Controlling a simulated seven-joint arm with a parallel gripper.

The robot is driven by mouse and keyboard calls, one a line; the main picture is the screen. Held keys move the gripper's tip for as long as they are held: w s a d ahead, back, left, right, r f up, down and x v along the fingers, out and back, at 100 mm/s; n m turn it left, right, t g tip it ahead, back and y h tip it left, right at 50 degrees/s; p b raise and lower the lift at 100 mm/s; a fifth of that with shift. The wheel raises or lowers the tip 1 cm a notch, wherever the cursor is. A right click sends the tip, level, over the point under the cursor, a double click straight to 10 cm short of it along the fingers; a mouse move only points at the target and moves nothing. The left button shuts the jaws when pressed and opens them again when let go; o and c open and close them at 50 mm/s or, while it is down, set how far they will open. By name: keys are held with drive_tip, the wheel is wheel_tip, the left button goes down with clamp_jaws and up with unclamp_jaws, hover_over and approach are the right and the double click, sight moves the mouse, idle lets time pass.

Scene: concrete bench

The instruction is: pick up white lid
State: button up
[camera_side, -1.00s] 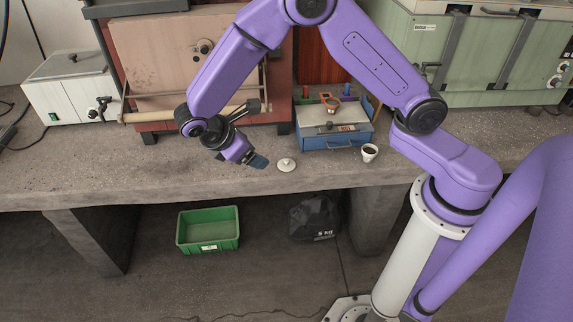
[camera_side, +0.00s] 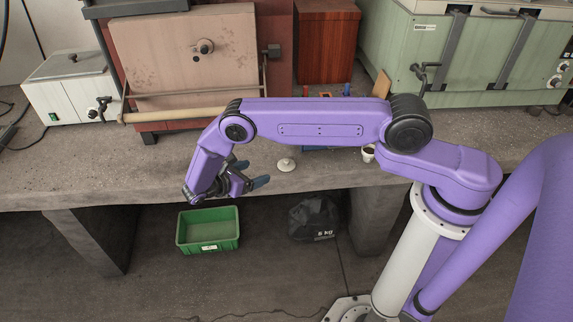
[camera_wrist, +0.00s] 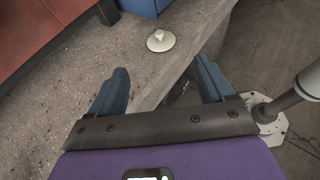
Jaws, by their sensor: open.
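The white lid (camera_side: 286,165) lies on the concrete bench close to its front edge, with its round knob up. It also shows in the wrist view (camera_wrist: 160,41), ahead of the fingers and near the bench edge. My gripper (camera_side: 252,174) is just left of the lid in the side view, apart from it. In the wrist view my gripper (camera_wrist: 163,82) has its two blue fingers wide apart with nothing between them. The left finger is over the bench and the right one is past its front edge.
A blue drawer box (camera_wrist: 143,7) stands behind the lid, mostly hidden by my arm in the side view. A dark-filled cup (camera_side: 368,153) stands to the right. A green bin (camera_side: 209,245) is on the floor below. Bare bench (camera_side: 100,175) lies to the left.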

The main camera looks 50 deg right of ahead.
approach(285, 161)
drive_tip(key=x, duration=0.5)
drive_tip(key=shift+s+f, duration=0.1)
drive_tip(key=shift+s, duration=0.05)
drive_tip(key=shift+x, duration=2.8)
clamp_jaws()
